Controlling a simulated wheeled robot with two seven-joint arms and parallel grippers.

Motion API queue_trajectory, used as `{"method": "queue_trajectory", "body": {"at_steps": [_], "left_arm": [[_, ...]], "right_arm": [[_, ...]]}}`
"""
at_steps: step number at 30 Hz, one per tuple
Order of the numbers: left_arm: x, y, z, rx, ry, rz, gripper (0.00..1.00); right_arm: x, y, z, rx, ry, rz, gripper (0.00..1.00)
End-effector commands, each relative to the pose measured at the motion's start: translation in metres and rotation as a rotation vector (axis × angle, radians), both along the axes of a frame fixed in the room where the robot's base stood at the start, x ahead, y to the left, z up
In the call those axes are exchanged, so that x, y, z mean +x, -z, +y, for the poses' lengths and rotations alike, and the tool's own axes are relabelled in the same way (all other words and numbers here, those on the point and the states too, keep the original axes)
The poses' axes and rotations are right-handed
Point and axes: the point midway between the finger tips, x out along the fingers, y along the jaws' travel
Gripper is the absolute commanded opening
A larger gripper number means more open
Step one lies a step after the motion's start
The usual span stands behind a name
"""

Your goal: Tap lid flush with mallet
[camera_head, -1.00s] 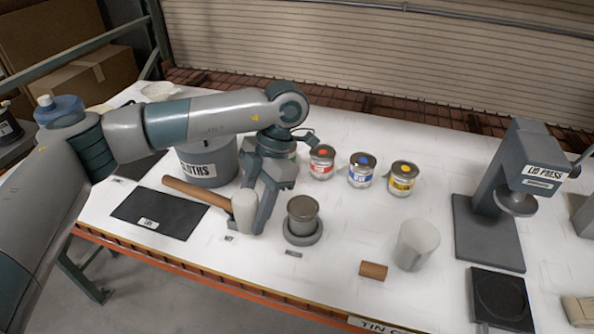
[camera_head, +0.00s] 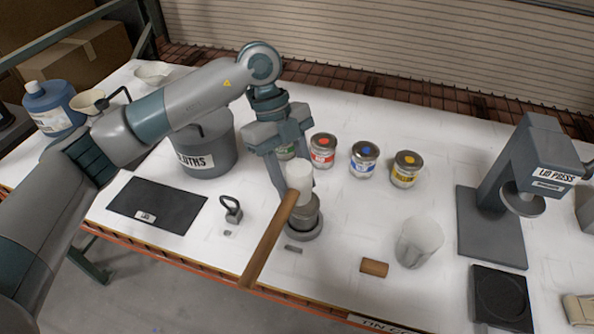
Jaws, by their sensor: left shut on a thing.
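My left gripper (camera_head: 292,166) is shut on the mallet, close to its pale head (camera_head: 299,176). The mallet's brown handle (camera_head: 266,244) slants down toward the front edge of the table. The mallet head is over the grey tin (camera_head: 306,214), which stands upright in a round grey holder (camera_head: 311,234). The head overlaps the tin's top in this view, so I cannot tell whether they touch. The head and handle hide much of the lid, and its seating cannot be made out. My right gripper is not in view.
Several small tins with coloured dots, including a red one (camera_head: 323,150), a blue one (camera_head: 364,159) and a yellow one (camera_head: 406,169), stand behind. A dark mat (camera_head: 158,205) and cloths bin (camera_head: 206,150) are left.

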Motion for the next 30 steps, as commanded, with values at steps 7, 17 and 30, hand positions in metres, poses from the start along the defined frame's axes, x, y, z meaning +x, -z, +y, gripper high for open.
{"method": "queue_trajectory", "body": {"at_steps": [7,17,30], "left_arm": [[-0.001,-0.003,-0.004,0.001,-0.069,-0.001,0.15],[-0.001,-0.003,-0.004,-0.002,-0.069,0.004,0.15],[-0.001,0.021,-0.004,-0.008,-0.069,0.011,0.15]], "right_arm": [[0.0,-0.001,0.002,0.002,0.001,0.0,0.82],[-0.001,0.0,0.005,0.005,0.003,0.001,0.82],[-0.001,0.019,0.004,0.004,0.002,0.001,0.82]]}}
